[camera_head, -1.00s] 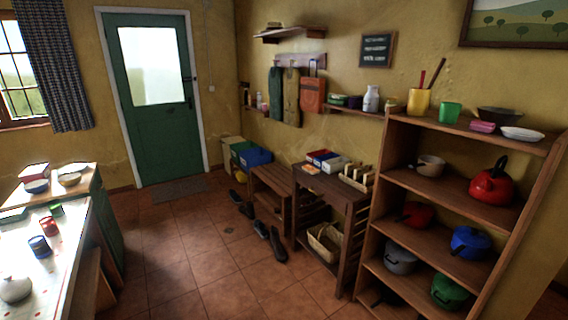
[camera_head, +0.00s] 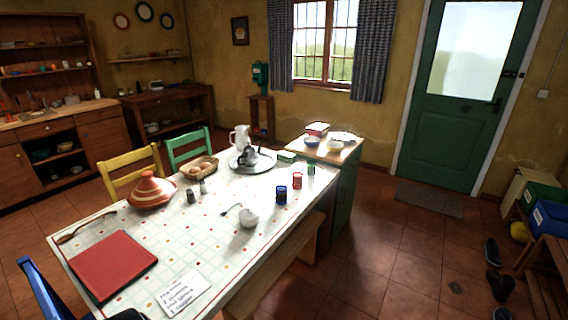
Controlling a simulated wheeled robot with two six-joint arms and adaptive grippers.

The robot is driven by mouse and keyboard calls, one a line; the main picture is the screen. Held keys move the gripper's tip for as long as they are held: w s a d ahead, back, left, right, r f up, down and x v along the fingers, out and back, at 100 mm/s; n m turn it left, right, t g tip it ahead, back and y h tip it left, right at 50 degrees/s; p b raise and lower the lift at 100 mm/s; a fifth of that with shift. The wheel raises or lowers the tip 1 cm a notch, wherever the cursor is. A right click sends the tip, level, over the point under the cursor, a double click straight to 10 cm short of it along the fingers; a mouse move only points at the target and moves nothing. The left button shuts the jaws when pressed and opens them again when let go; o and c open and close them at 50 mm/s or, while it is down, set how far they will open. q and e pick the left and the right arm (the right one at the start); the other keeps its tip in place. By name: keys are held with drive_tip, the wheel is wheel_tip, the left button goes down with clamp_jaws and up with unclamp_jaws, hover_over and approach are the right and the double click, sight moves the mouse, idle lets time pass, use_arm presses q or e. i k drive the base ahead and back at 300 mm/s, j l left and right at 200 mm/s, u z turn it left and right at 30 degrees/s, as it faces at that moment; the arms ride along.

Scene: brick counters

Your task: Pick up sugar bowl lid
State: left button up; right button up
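A small white round pot that looks like the sugar bowl (camera_head: 249,219) stands on the table with the tiled-pattern cloth, near its right long side. Its top looks closed by a white lid, but it is too small to make out the lid's edge clearly. A spoon (camera_head: 232,209) lies just to its left.
Chairs stand behind and at left.

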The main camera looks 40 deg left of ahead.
sight(250, 212)
drive_tip(key=i+u, duration=0.25)
drive_tip(key=i, duration=2.05)
